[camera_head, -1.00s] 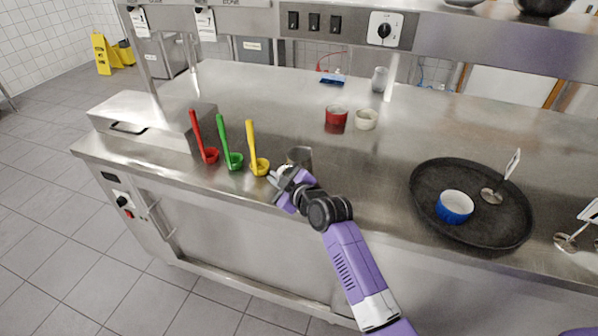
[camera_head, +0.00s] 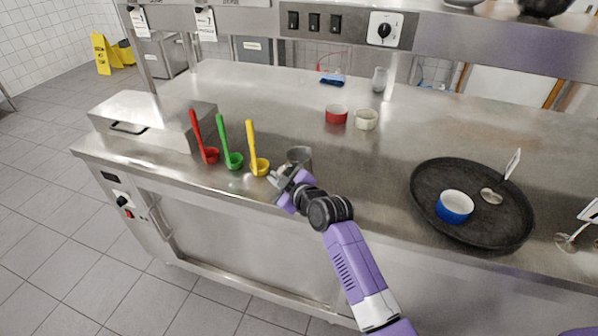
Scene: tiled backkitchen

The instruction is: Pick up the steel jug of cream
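Another small steel or glass container (camera_head: 379,79) stands at the back of the counter.
Red (camera_head: 208,154), green (camera_head: 233,160) and yellow (camera_head: 259,166) ladles stand just left of my gripper. Red (camera_head: 336,115) and cream (camera_head: 366,120) ramekins sit behind. A black tray (camera_head: 431,176) with a blue ramekin (camera_head: 454,207) is at the right. The counter between is clear.

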